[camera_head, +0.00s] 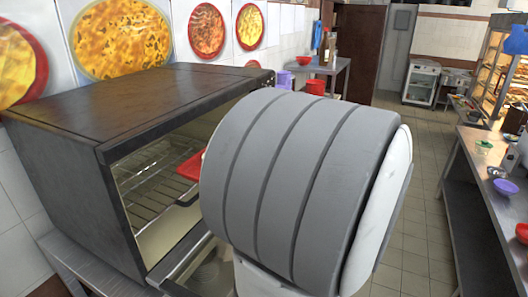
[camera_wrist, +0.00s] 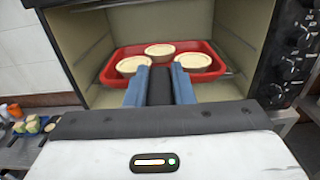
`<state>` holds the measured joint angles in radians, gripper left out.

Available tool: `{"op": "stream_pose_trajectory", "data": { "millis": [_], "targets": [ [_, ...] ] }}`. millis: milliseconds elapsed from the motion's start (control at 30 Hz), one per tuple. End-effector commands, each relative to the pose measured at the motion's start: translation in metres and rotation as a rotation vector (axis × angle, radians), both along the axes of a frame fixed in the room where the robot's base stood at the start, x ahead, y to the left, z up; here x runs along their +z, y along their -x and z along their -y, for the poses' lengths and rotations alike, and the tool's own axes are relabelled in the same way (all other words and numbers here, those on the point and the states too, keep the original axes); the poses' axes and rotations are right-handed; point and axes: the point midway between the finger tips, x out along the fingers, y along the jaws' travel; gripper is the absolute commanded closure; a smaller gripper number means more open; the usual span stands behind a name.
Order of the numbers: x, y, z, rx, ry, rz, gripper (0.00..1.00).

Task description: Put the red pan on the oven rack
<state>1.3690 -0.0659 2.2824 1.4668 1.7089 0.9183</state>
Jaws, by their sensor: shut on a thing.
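The red pan (camera_wrist: 219,68) is a shallow tray holding three pale round items (camera_wrist: 160,50). In the wrist view it is inside the oven (camera_wrist: 193,18) opening, and it looks about level. My gripper (camera_wrist: 160,72) is shut on the near edge of the red pan. In the head view only a corner of the red pan (camera_head: 191,167) shows, at the oven mouth beside the wire oven rack (camera_head: 150,190). My arm hides the rest of the pan and the gripper there. I cannot tell whether the pan touches the rack.
The oven body (camera_head: 130,98) stands on a metal table (camera_head: 75,262), its door (camera_head: 200,268) open downward. Black control knobs (camera_wrist: 291,60) line the oven's right side in the wrist view. A counter with bowls (camera_head: 505,187) is on the right, with clear floor (camera_head: 410,215) between.

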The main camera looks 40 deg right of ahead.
Motion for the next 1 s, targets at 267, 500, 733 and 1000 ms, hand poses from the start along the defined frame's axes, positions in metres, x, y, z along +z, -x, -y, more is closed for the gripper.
{"op": "stream_pose_trajectory", "data": {
  "millis": [267,500,733,1000],
  "targets": [
    [-0.009,-0.021,-0.008,-0.005,0.001,0.001,1.00],
    [-0.025,-0.053,-0.018,-0.012,0.002,0.002,1.00],
    [-0.037,-0.085,-0.029,-0.014,0.002,0.002,1.00],
    [-0.051,-0.122,-0.043,-0.016,0.000,0.002,1.00]
  ]
}}
